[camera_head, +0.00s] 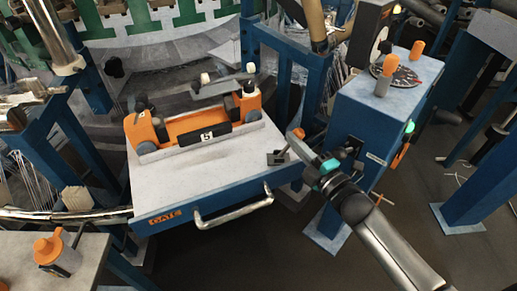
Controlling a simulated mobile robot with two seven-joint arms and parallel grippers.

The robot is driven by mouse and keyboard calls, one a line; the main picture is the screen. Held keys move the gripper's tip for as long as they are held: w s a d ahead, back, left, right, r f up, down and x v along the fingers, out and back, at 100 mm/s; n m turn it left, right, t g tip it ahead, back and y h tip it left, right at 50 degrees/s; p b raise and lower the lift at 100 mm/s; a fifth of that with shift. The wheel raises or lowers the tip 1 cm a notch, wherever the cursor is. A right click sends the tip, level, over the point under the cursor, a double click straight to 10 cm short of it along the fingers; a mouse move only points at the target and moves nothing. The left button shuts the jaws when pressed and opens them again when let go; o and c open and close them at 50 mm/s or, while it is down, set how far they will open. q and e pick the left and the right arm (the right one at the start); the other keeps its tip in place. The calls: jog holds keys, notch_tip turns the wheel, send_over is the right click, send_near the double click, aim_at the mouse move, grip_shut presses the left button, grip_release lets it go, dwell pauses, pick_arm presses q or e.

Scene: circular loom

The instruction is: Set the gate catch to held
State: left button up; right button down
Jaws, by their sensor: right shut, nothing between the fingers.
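The gate (205,172) is a light grey panel with a blue front, an orange GATE label and a chrome handle (232,208). A small grey bracket (277,158) sits at its right edge, with a short lever (285,149) rising from it towards an orange tip (298,132). This looks like the gate catch; its setting cannot be read. My right gripper (297,140) reaches in from the lower right, shut and empty, with its fingertips at the lever's orange end. Whether they touch it is unclear, and they partly cover it. My left gripper is not in view.
An orange and black unit (195,125) stands on the gate. A blue control box (375,115) with a dial and orange knobs rises close behind my right wrist. A grey table (85,265) with an orange-capped container stands lower left. Dark floor lies open at lower right.

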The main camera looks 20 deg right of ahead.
jog(key=shift+s, duration=0.1)
dwell(0.7)
jog(key=shift+s+d+f, duration=0.1)
jog(key=shift+s, duration=0.15)
pick_arm(q)
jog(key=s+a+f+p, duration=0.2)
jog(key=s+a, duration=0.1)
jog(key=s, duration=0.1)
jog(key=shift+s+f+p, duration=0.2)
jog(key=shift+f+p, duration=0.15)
jog(key=shift+p, duration=0.05)
pick_arm(e)
jog(key=v, duration=1.4)
jog(key=shift+s, duration=0.3)
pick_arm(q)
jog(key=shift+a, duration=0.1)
pick_arm(e)
jog(key=shift+d+f, duration=0.1)
